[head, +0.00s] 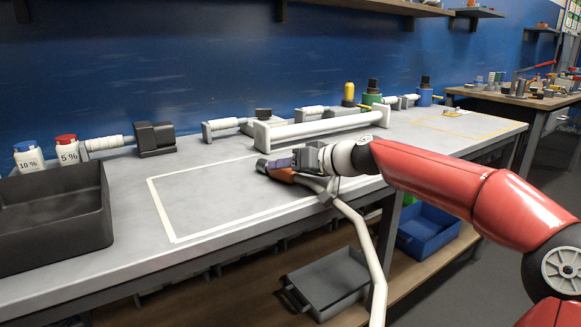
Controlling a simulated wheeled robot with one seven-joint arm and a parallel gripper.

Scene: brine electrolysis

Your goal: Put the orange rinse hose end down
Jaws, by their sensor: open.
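The orange rinse hose end (281,173) lies at the right side of a white-outlined rectangle on the grey bench. It appears to rest on or just above the bench; I cannot tell which. Its pale hose (360,232) runs right past the bench's front edge and hangs down. My gripper (284,164) is at the hose end, reaching in from the right. Its jaws are open, with the hose end beside or between them; the exact gap is hidden by the wrist and the small picture size.
A black basin (104,242) stands at the left, with two white bottles, blue-capped (28,158) and red-capped (67,151), behind it. A white rail (318,130) lies behind my gripper. The outlined rectangle (168,237) is otherwise clear. Below are a grey bin (330,285) and blue crate (432,232).

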